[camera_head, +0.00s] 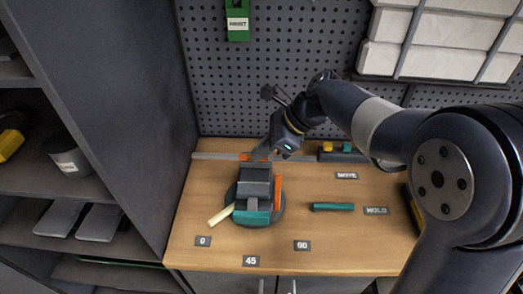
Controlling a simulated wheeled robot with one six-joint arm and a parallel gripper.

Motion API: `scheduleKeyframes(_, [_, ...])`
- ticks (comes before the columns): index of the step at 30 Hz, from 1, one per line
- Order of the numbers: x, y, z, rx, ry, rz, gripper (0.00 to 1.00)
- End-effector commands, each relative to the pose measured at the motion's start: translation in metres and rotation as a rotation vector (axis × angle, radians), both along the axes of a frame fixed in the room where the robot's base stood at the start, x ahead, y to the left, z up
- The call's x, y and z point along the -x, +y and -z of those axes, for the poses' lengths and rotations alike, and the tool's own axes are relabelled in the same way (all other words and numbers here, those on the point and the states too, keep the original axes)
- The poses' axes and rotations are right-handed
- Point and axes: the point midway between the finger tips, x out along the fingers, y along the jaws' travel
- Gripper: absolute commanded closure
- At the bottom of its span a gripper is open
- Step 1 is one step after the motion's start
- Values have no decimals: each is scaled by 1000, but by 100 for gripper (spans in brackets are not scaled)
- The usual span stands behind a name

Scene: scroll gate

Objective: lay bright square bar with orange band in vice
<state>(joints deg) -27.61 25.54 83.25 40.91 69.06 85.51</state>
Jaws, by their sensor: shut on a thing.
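My gripper (260,150) points down at the back of the bench and is shut on a long, light grey square bar (215,156). An orange band (249,157) shows on the bar close to my fingers. The bar runs level, left to right, and sticks out on both sides of my gripper. The grey vice (255,189) with a teal front part (251,217) stands just in front of the bar. The bar is at the vice's far end; I cannot tell whether it touches the vice. My fingertips are small and partly hidden.
A cream handle (221,214) sticks out at the vice's left, and an orange strip (278,192) stands at its right. A teal piece (333,207) lies further right. Small labels, including a "45" label (251,261), mark the bench front. A grey cabinet (110,110) borders the left.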

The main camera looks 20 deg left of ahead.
Motion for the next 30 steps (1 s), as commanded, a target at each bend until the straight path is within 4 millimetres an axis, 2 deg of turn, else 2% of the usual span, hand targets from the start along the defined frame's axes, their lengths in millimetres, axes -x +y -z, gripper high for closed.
scheduleKeyframes(16, [0, 0, 48, -2, -2, 0, 100])
scheduleKeyframes(30, [0, 0, 56, -1, 0, 1, 100])
